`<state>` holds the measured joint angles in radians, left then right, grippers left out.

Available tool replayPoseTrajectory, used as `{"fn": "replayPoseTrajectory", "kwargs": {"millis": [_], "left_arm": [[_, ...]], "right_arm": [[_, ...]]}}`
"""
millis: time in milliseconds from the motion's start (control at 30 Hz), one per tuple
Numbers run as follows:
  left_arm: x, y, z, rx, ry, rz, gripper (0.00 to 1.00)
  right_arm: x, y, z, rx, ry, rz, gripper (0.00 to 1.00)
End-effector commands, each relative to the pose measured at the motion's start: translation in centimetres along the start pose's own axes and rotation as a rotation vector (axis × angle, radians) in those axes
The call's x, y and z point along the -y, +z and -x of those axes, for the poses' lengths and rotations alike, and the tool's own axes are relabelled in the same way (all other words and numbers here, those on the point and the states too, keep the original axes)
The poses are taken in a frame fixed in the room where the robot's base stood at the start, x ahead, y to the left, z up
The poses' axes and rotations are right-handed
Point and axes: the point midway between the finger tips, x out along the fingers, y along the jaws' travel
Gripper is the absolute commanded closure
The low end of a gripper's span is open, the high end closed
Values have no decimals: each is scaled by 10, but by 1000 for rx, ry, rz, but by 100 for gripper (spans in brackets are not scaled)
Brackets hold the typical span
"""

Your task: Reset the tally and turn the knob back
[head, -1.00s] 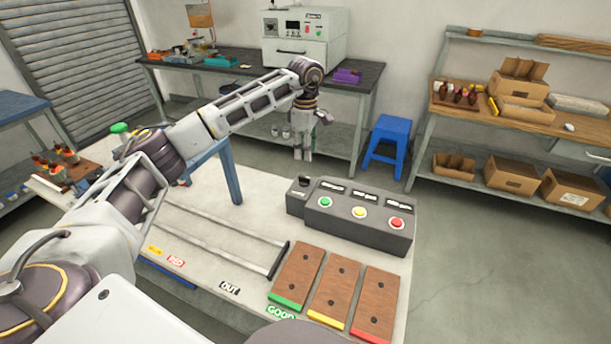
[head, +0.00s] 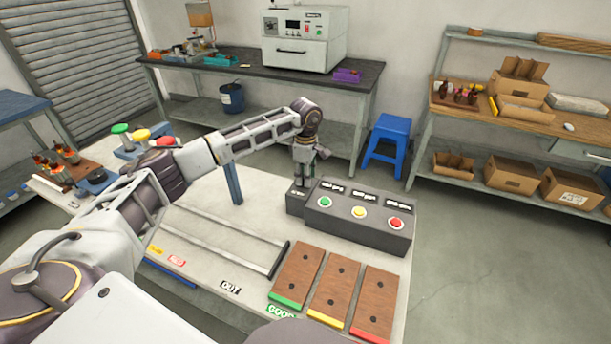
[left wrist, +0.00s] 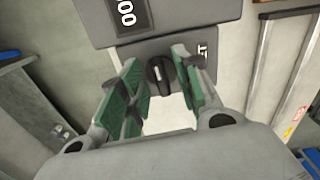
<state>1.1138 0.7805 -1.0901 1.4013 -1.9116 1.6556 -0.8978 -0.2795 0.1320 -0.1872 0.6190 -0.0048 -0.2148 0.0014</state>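The dark knob (left wrist: 160,75) sits on a small grey box (head: 295,207) at the left end of the button console; a pale mark shows on it. My left gripper (head: 302,184) points down just above this box. In the left wrist view, its green-padded fingers (left wrist: 160,82) are spread on either side of the knob, with gaps visible; contact is not evident. The grey console (head: 350,234) has green, yellow and red buttons, each with a dark counter window above it. One counter window (left wrist: 126,14) shows zeros, partly cut off. My right gripper is out of view.
Three wooden boards (head: 333,293) with green, yellow and red edges lie in front of the console. A rail frame (head: 225,240) lies left of them. Coloured domes (head: 140,135) stand at the far left of the table. A blue stool (head: 389,143) stands behind.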

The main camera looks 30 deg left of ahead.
Motion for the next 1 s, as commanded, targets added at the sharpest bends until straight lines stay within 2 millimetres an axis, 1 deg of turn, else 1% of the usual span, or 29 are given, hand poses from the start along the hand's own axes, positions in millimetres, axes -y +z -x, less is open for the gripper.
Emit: {"fn": "replayPoseTrajectory", "kwargs": {"millis": [267,533,1000], "left_arm": [[0,0,-1,0,0,0,67],[0,0,-1,0,0,0,100],[0,0,-1,0,0,35,100]], "right_arm": [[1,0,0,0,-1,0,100],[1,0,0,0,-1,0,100],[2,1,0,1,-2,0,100]]}}
